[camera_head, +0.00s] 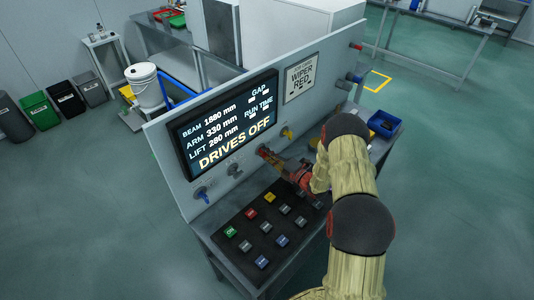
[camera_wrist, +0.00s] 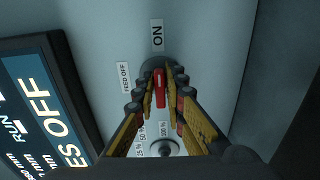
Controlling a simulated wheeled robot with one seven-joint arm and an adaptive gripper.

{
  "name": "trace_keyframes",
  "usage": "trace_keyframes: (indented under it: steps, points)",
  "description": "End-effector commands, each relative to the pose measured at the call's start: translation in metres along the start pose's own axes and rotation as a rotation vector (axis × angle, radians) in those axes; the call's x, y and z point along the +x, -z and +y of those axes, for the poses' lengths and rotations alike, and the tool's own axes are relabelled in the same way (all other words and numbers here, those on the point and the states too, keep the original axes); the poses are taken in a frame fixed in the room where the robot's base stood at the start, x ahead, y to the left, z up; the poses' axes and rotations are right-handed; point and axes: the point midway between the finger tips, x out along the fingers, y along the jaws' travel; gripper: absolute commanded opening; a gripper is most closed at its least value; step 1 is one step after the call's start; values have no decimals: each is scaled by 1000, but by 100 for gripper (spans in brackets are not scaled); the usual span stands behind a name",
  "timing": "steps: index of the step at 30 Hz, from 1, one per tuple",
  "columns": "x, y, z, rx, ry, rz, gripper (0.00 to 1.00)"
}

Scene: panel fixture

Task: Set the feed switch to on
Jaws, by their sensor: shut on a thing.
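The feed switch (camera_wrist: 160,90) has a red handle on a dark round base in the wrist view. Its "ON" label (camera_wrist: 157,33) is at the top and its "FEED OFF" label (camera_wrist: 124,77) is to the left. The handle lies roughly upright in the picture, in line with "ON". My gripper (camera_wrist: 161,92) has a finger on each side of the handle and is shut on it.
A screen (camera_head: 222,120) reads "DRIVES OFF". A dial (camera_wrist: 165,148) marked with percentages is close below the switch in the wrist view. A blue knob (camera_head: 203,195) and a yellow knob (camera_head: 287,132) are on the panel. Several coloured buttons (camera_head: 250,213) lie on the sloping desk below.

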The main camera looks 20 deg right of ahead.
Motion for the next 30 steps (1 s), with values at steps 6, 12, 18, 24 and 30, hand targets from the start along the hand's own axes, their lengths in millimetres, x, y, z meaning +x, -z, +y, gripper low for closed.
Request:
trace_keyframes:
  steps: [6, 12, 18, 24, 30]
  points:
    - [-1, -1, -1, 3, 2, -3, 0]
    - [-1, -1, -1, 2, 2, -3, 15]
    - [0, 0, -1, 2, 1, -1, 26]
    - [0, 0, 0, 1, 1, -1, 27]
    - [-6, -1, 0, 1, 1, -2, 27]
